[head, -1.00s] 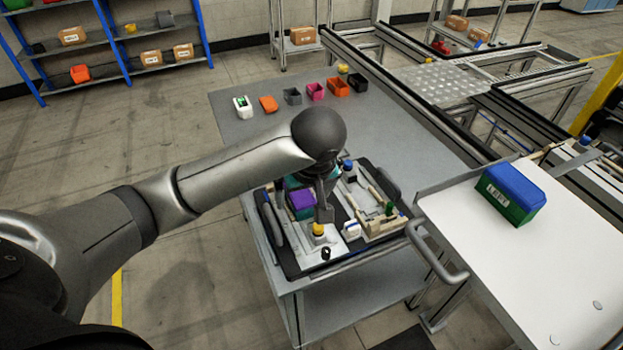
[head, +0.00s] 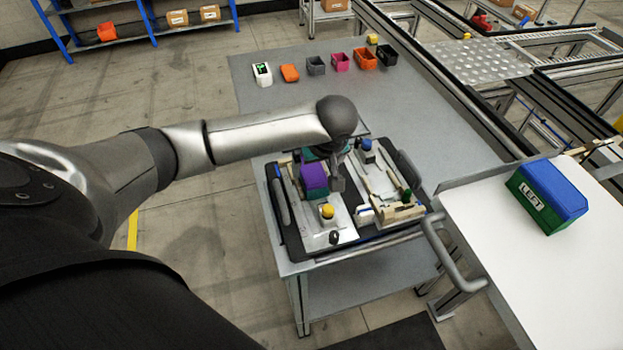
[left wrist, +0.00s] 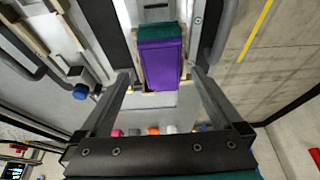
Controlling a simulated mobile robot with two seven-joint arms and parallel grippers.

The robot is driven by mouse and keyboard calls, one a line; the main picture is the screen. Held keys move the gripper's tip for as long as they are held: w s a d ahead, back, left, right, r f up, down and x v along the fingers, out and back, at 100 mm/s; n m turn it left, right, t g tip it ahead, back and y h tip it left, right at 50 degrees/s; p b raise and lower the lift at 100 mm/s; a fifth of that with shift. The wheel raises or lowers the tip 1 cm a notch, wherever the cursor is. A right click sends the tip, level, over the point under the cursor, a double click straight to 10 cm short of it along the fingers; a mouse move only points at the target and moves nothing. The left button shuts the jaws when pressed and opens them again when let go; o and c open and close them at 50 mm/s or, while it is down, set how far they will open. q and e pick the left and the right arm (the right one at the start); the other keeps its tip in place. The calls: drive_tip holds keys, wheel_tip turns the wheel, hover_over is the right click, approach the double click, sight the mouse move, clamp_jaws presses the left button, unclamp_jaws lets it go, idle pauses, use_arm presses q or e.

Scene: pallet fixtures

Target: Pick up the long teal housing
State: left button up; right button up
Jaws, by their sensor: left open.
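A block with a purple top (head: 314,176) and some teal low on its side sits in a fixture on the dark pallet tray (head: 292,240). In the left wrist view it shows as a long purple face (left wrist: 160,62) with a teal part (left wrist: 158,31) at its far end. I cannot tell how much of the teal housing is under the purple. My left gripper (head: 338,180) is above the tray, close beside the block. In the left wrist view its fingers (left wrist: 160,78) are apart, one each side of the block's near end, with nothing held. My right gripper is not seen.
A yellow-topped part (head: 327,212), a blue-capped part (head: 366,148) and a beige fixture (head: 398,212) share the tray. Several small bins, including a pink one (head: 340,62), line the table's back. A green box with blue lid (head: 548,195) stands on the white surface at right.

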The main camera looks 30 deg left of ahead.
sight(313, 171)
use_arm(q)
drive_tip(key=x, duration=0.4)
drive_tip(key=shift+a+f+b, duration=0.1)
drive_tip(key=shift+a+b, duration=0.2)
drive_tip(key=shift+b, duration=0.1)
drive_tip(key=shift+f, duration=0.1)
drive_tip(key=shift+f+p, duration=0.25)
drive_tip(key=shift+p, duration=0.05)
drive_tip(key=shift+c, duration=0.4)
drive_tip(key=c, duration=1.3)
drive_tip(key=shift+c, duration=0.7)
drive_tip(key=shift+w+r, duration=0.1)
